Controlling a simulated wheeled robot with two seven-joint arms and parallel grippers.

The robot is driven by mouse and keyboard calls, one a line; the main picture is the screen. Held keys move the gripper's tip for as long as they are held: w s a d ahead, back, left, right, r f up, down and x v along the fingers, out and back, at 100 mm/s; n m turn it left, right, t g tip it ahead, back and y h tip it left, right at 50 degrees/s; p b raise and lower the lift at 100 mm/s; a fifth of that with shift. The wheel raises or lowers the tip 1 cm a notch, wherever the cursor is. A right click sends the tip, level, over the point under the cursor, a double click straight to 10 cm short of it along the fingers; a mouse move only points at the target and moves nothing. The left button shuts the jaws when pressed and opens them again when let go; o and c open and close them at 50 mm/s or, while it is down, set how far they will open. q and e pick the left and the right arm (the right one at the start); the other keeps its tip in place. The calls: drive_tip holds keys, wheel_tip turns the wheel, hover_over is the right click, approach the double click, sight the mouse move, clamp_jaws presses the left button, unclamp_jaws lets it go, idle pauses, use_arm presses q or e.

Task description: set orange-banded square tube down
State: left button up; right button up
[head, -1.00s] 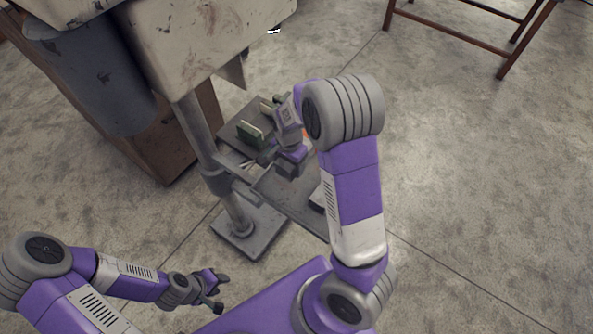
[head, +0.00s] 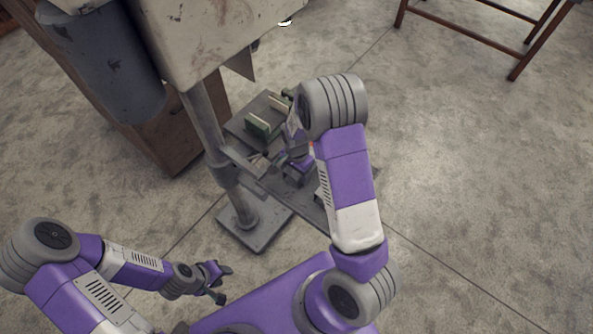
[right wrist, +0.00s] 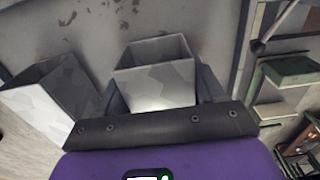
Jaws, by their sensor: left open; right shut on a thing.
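In the right wrist view my right gripper (right wrist: 160,92) is shut on a grey square tube (right wrist: 155,68), with one finger on each side and its open end showing. No orange band shows on it there. In the head view my right gripper (head: 292,164) is over the drill press's grey table, partly hidden by my arm. A small orange patch (head: 311,147) shows beside it. Whether the tube touches the table is unclear. A second grey square tube (right wrist: 45,98) is left of the held one in the right wrist view. My left gripper (head: 224,284) is open and empty, away from the table.
The grey table (head: 308,196) is on the press column (head: 205,125), above a base plate (head: 256,222). Green blocks (head: 262,125) are at its far left; green pieces also show in the right wrist view (right wrist: 288,70). A wooden cabinet (head: 180,140) is behind.

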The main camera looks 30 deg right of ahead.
drive_tip(key=o, duration=1.5)
drive_tip(key=shift+c, duration=0.2)
wheel_tip(320, 180, up, 12)
drive_tip(key=shift+r+p, duration=0.15)
drive_tip(key=shift+p, duration=0.25)
